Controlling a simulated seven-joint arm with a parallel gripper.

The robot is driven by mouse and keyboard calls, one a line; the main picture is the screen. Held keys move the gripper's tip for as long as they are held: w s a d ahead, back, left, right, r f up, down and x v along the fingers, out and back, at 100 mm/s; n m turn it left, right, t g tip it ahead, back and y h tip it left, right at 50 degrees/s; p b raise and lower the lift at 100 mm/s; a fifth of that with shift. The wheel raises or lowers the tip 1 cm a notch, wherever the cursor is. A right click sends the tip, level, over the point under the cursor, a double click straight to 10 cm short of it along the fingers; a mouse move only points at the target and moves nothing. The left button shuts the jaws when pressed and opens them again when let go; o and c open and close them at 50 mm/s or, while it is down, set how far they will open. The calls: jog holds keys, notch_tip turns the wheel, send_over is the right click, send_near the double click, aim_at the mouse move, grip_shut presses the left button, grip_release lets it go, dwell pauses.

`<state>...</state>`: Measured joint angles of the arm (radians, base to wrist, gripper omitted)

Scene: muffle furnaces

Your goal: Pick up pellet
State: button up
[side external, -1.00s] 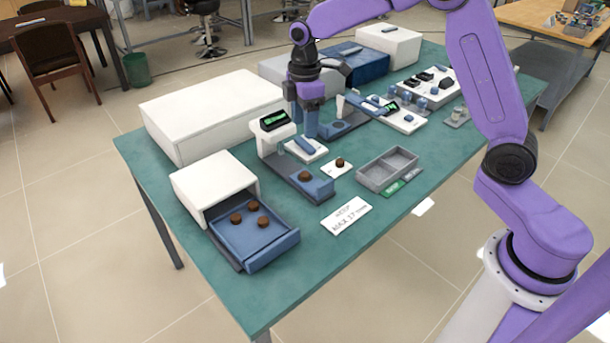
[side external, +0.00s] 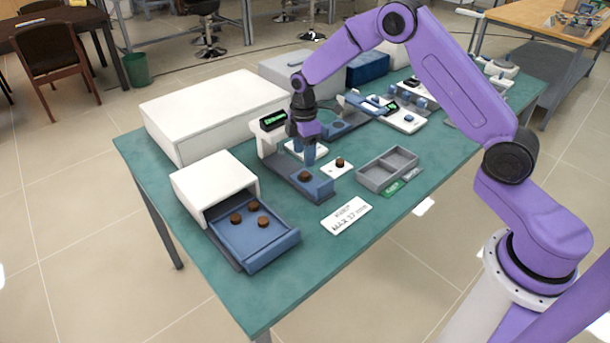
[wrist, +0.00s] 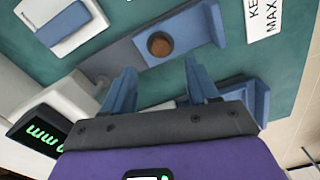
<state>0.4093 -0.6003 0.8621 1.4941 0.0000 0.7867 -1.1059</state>
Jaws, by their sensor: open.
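Brown, short cylindrical pellets show in several places. One pellet (side external: 305,176) sits on the blue end of the grey measuring device (side external: 280,173); a pellet (wrist: 160,43) also shows on a grey-blue base in the wrist view. Another pellet (side external: 340,162) sits on a small white plate (side external: 330,170). Three more, including this pellet (side external: 253,206), lie in the blue drawer (side external: 265,245) of the white furnace. My gripper (side external: 305,158) is open and empty, above the device and close to the pellet on its blue end. In the wrist view, my fingers (wrist: 160,80) are apart, short of that pellet.
A small green-lit display (side external: 273,120) stands upright on the device, close to my gripper. A white sign (side external: 347,215) lies in front. A large white box (side external: 212,110) stands behind. The teal table's front area is clear.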

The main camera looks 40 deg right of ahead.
aim_at(305, 174)
jog(key=shift+s+d+f, duration=0.1)
jog(key=shift+f, duration=3.1)
jog(key=shift+c, duration=0.2)
grip_shut()
